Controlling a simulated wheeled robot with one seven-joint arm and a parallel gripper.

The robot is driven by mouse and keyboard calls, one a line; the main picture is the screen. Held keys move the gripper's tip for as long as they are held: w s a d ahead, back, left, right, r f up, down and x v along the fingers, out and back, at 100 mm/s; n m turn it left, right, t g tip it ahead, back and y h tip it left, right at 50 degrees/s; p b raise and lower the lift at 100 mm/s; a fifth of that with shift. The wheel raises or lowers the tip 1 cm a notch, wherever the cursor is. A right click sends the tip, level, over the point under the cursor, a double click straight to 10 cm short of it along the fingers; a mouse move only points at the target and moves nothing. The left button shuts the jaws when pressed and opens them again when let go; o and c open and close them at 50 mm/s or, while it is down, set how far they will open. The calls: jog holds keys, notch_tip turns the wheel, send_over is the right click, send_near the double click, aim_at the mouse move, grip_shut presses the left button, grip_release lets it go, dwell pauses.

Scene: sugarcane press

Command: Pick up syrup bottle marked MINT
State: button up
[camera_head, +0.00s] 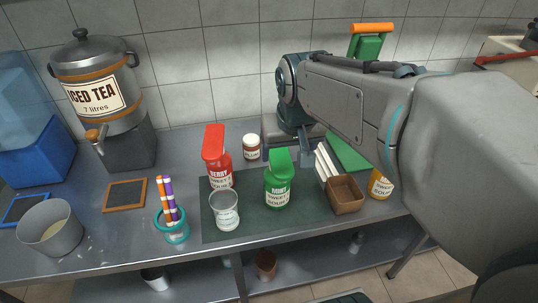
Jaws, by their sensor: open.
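The green syrup bottle marked MINT (278,188) stands upright on the dark green mat (243,224), near the middle of the counter. My arm reaches in from the right, and its wrist is above and behind the bottle. My gripper (291,160) is open and sits just behind and to the right of the bottle's cap. Its fingertips are mostly hidden, and I cannot tell whether they touch the bottle.
A red BERRY bottle (217,160) and a grey cup (225,211) stand left of the green bottle. A small jar (251,147) is behind. A brown box (345,194) with white sticks and a yellow-orange bottle (380,185) are to the right. A pen holder (172,228) stands left.

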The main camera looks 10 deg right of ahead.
send_near(278, 150)
jog(key=x, duration=0.5)
jog(key=shift+w, duration=0.1)
jog(key=shift+t, duration=0.3)
jog(key=shift+p+x, duration=0.35)
jog(key=shift+x, duration=2.45)
jog(key=shift+c, duration=0.3)
grip_shut()
jog(key=shift+r, duration=0.1)
